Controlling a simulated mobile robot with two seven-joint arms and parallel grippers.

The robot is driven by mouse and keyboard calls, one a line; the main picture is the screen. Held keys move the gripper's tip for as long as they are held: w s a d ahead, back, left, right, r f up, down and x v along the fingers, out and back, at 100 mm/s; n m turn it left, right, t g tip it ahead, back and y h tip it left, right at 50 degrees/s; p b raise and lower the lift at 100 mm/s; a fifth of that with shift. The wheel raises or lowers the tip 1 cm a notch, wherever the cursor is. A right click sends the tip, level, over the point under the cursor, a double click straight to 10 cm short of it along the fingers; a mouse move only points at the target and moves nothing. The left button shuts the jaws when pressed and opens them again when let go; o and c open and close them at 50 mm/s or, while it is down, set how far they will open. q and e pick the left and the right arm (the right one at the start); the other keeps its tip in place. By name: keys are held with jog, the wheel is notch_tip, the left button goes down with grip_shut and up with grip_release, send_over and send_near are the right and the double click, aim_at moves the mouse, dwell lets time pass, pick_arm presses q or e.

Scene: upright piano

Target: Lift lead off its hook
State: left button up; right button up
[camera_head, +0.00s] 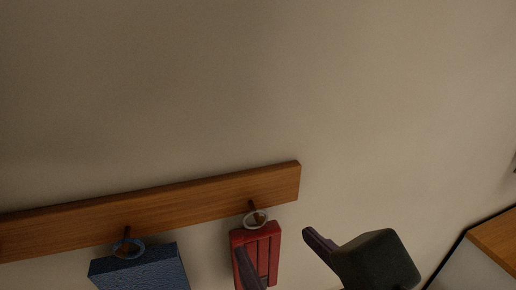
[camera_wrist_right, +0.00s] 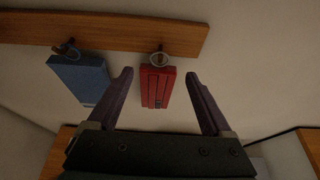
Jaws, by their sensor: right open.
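A red ribbed item (camera_head: 266,246) hangs by a pale ring (camera_head: 256,219) from a hook (camera_head: 252,206) near the right end of a wooden rail. In the right wrist view the red item (camera_wrist_right: 157,86) hangs centrally, seen between my fingers. A blue item (camera_head: 140,268) hangs by a ring from another hook to its left. No cord-like lead shows; I cannot tell which of the two is the lead. My right gripper (camera_head: 283,255) is open, its fingers on either side of the red item, one partly covering it. No grip is seen. My left gripper is out of view.
The wooden rail (camera_head: 180,205) is fixed along the wall. The wall (camera_head: 250,80) above it and to its right is bare. Wood-topped furniture (camera_head: 497,240) stands at the lower right. The blue item also shows left of my fingers in the right wrist view (camera_wrist_right: 80,77).

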aim_at(262, 224)
jog(key=x, duration=0.8)
grip_shut()
dwell(0.6)
